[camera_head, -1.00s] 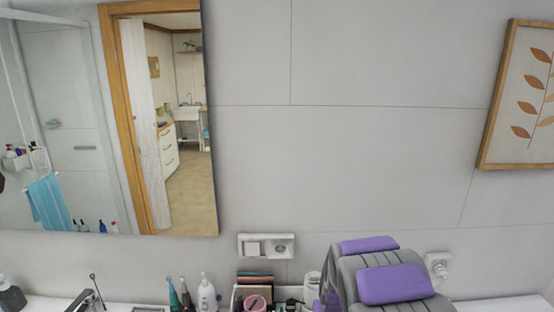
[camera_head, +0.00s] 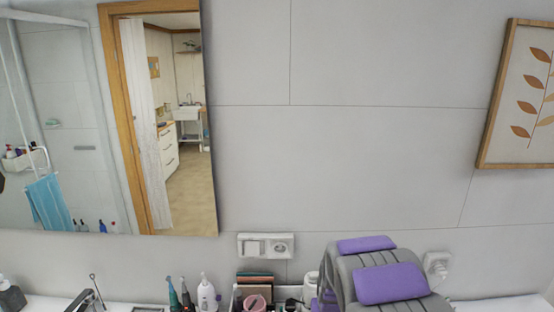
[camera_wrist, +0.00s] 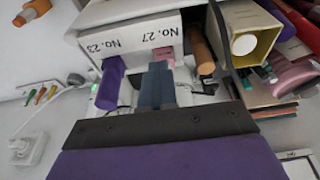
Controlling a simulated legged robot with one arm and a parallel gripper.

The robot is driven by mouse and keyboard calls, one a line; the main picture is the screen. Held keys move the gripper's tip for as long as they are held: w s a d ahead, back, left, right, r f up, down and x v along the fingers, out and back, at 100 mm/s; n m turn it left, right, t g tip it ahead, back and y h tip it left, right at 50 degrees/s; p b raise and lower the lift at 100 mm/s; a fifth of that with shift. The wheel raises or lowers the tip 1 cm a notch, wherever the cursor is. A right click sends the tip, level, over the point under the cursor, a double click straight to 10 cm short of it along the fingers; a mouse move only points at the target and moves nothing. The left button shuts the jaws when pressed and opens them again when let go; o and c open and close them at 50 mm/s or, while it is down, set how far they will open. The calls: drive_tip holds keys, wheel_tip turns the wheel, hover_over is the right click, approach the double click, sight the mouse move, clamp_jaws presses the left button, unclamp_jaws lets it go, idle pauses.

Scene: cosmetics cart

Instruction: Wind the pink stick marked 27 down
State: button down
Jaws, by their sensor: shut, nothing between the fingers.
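In the wrist view, which is upside down, a white holder (camera_wrist: 132,40) carries the labels No. 23 and No. 27. The pink stick (camera_wrist: 167,53) is at the No. 27 label, and only a small part of it shows. My gripper (camera_wrist: 158,68) is shut and empty, its blue-grey fingertips right in front of the pink stick and partly hiding it. I cannot tell whether they touch it. A purple stick (camera_wrist: 109,84) stands at the No. 23 label, left of the fingers. In the head view the fingers are hidden behind my arm.
A brown-orange stick (camera_wrist: 201,50) is close on the right of the fingers. A yellow open box (camera_wrist: 246,42) and pink items (camera_wrist: 294,77) crowd the right side. A wall socket with a plug (camera_wrist: 22,148) is at the lower left. White bottles (camera_head: 207,295) stand left of the organiser in the head view.

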drive_tip(key=shift+a, duration=0.2)
drive_tip(key=shift+w+a, duration=0.1)
drive_tip(key=shift+a, duration=0.3)
drive_tip(key=shift+s+r, duration=0.1)
drive_tip(key=shift+s, duration=0.25)
drive_tip(key=v, duration=0.2)
drive_tip(key=w+p+v, duration=0.1)
drive_tip(key=v, duration=0.2)
drive_tip(key=shift+r, duration=0.45)
